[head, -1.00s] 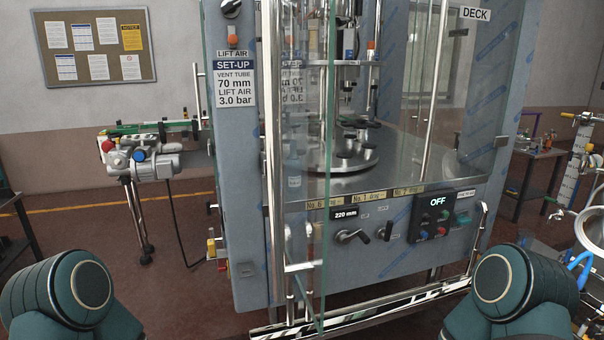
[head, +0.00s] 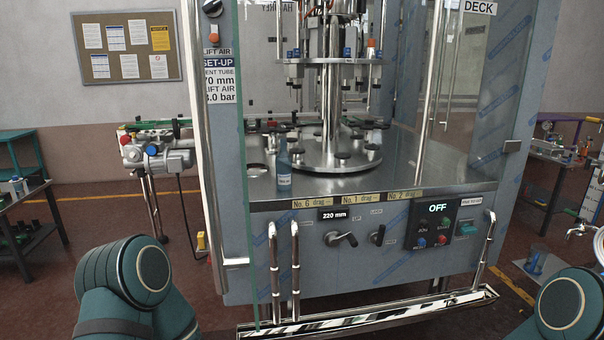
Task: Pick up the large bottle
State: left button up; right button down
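A blue bottle with a white label (head: 284,165) stands upright on the front left of the steel machine deck (head: 262,191), beside the round carousel. It is the only bottle I can make out clearly on the deck, and I cannot judge its size against others. Both my grippers are out of view. Only teal parts of my arms show at the lower left and lower right, well in front of the machine and apart from the bottle.
A glass panel (head: 243,100) with a steel post (head: 205,160) stands left of the bottle. The carousel (head: 335,160) fills the deck's middle. Steel bars (head: 284,270) and a low rail (head: 370,312) lie in front. Side tables (head: 35,185) stand at left and right.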

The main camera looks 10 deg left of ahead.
aim_at(283, 161)
jog(key=i+l, duration=0.1)
jog(key=l, duration=0.2)
jog(key=i+l, duration=0.1)
jog(key=l, duration=0.25)
jog(key=i+l, duration=0.1)
jog(key=l, duration=0.2)
jog(key=i+l+u, duration=0.1)
jog(key=i+l, duration=0.2)
jog(key=i, duration=0.25)
jog(key=i+l+u, duration=0.1)
jog(key=i+l, duration=0.3)
jog(key=i+j, duration=0.05)
jog(key=i, duration=0.05)
